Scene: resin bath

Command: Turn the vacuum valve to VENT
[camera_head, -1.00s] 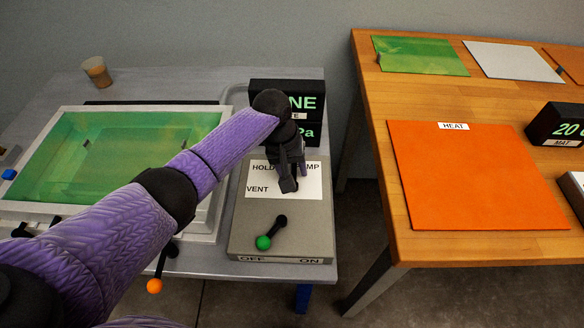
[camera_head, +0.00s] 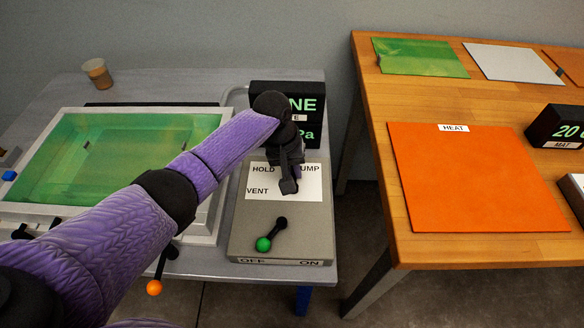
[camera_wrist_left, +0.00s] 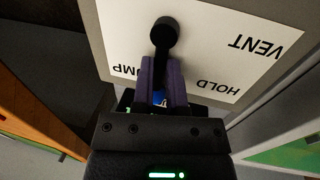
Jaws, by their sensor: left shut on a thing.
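The vacuum valve has a black pivot (camera_wrist_left: 164,32) on a white label plate (camera_head: 312,190) marked VENT, HOLD and PUMP; its pivot also shows in the head view (camera_head: 288,187). My left gripper (camera_wrist_left: 162,80) is shut on the valve handle, with purple finger pads on both sides. A bit of blue shows between the fingers, and the rest of the handle is hidden. The handle extends from the pivot between the PUMP and HOLD words, away from VENT. In the head view my left gripper (camera_head: 290,170) covers part of PUMP. My right gripper is not in view.
A green-knobbed switch (camera_head: 264,244) sits in front of the label, tilted toward OFF. A dark display (camera_head: 312,140) stands behind. The green bath (camera_head: 75,160) is left, with an orange-knobbed lever (camera_head: 155,288) near it. A gap separates the wooden table (camera_head: 480,95).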

